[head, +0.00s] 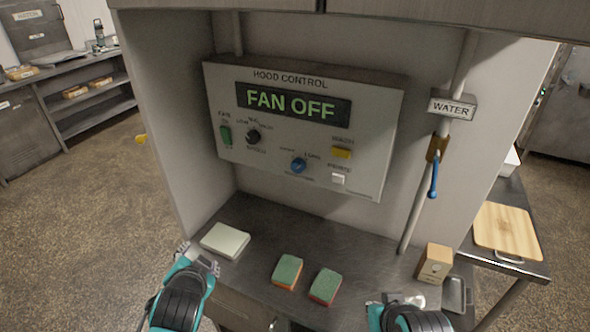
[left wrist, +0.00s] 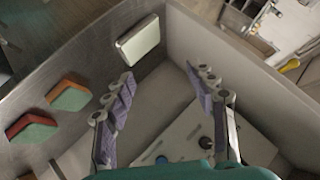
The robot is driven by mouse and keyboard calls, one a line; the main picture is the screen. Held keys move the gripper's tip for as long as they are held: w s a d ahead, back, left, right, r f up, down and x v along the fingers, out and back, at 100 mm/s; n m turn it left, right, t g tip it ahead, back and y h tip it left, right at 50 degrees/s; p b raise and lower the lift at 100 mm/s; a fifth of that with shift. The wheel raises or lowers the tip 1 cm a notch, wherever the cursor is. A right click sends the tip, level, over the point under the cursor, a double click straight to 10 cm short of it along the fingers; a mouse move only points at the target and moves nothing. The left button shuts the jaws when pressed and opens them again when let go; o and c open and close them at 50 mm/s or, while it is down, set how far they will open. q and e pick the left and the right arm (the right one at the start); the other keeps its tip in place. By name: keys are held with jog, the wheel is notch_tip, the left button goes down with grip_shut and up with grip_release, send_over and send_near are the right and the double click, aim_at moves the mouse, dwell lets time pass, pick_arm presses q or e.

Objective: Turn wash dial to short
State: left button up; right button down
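The hood control panel (head: 225,84) is mounted on the back wall, and its display reads FAN OFF. A blue dial (head: 299,165), likely the wash dial, sits low on the panel, with small labels too blurred to read surely. A black dial (head: 254,136) is to its left. In the left wrist view the blue dial (left wrist: 162,159) shows at the bottom, between and beyond my fingers. My left gripper (left wrist: 160,78) is open and empty; in the head view it (head: 203,260) is low at the counter's front left, apart from the panel. My right gripper (head: 398,299) is at the front right, its opening unclear.
The metal counter (head: 260,230) holds a white block (head: 225,240), two green-topped sponges (head: 288,271) and a small tan box (head: 434,263). A water pipe with a blue lever (head: 433,178) stands right of the panel. Side walls flank the niche; space before the panel is clear.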

aim_at(296, 169)
pick_arm(q)
jog(key=w+d+r+m+t+h+p, duration=0.15)
jog(key=w+d+r+m+t, duration=0.25)
jog(key=w+r+m, duration=0.4)
jog(key=w+d+r+m+t+h, duration=0.2)
jog(key=w+d+r+m+t, duration=0.3)
jog(key=m, duration=0.6)
jog(key=w+d+f+m+g+h, duration=0.1)
jog(key=d+f+m+g+h, duration=0.15)
jog(key=d+m, duration=0.4)
jog(key=w+d+f+m+g+h, duration=0.15)
jog(key=d+m+h, duration=0.25)
jog(key=m, duration=0.5)
jog(key=shift+t, duration=0.4)
jog(key=b+x, duration=0.1)
jog(key=x, duration=0.6)
jog(key=shift+w+f, duration=0.2)
jog(key=c, duration=1.2)
